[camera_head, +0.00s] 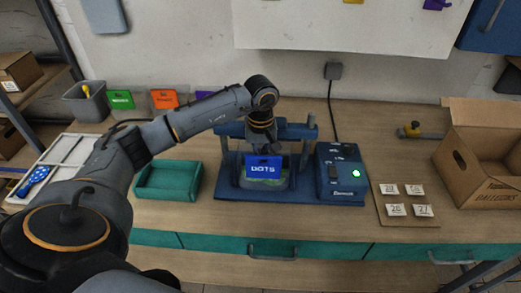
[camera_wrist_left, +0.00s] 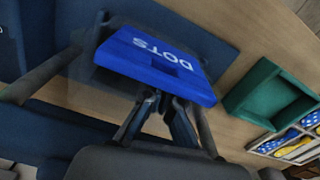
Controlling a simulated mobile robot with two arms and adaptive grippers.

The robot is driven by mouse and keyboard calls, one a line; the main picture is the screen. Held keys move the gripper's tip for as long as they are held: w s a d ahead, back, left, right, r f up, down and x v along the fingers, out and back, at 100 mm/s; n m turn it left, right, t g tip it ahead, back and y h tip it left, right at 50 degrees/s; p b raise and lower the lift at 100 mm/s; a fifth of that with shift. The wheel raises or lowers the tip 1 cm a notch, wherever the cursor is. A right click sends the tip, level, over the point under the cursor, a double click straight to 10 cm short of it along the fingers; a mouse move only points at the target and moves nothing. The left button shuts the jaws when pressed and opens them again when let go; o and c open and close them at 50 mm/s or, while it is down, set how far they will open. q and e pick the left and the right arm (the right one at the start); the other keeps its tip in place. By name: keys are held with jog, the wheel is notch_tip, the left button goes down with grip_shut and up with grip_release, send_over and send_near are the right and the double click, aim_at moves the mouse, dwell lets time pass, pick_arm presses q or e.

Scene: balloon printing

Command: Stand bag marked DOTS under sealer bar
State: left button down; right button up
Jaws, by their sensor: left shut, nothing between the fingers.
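The bag marked DOTS (camera_head: 264,166) has a blue top with white letters. It stands roughly upright in the sealer's dark holder, between the posts and below the blue sealer bar (camera_head: 298,132). In the left wrist view the DOTS bag (camera_wrist_left: 155,60) shows its lettered blue top close to the fingers. My left gripper (camera_head: 265,148) is at the sealer, just above the bag's top. The left wrist view shows its fingertips (camera_wrist_left: 166,97) at the bag's edge, shut with nothing held; I cannot tell whether they touch it. The right gripper is not seen.
A green tray (camera_head: 168,194) is to the left. Numbered cards lie on a board (camera_head: 392,222), and an open cardboard box (camera_head: 465,165) stands far right. Colored bags (camera_head: 163,98) stand behind.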

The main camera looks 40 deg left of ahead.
pick_arm(q)
jog(key=shift+s+d+f+b, duration=0.25)
jog(key=shift+s+d+b, duration=0.1)
jog(key=shift+b, duration=0.4)
jog(key=shift+s+d+r, duration=0.25)
jog(key=shift+s+r, duration=0.1)
jog(key=shift+s, duration=0.05)
jog(key=shift+w+a, duration=0.1)
jog(key=shift+w, duration=0.05)
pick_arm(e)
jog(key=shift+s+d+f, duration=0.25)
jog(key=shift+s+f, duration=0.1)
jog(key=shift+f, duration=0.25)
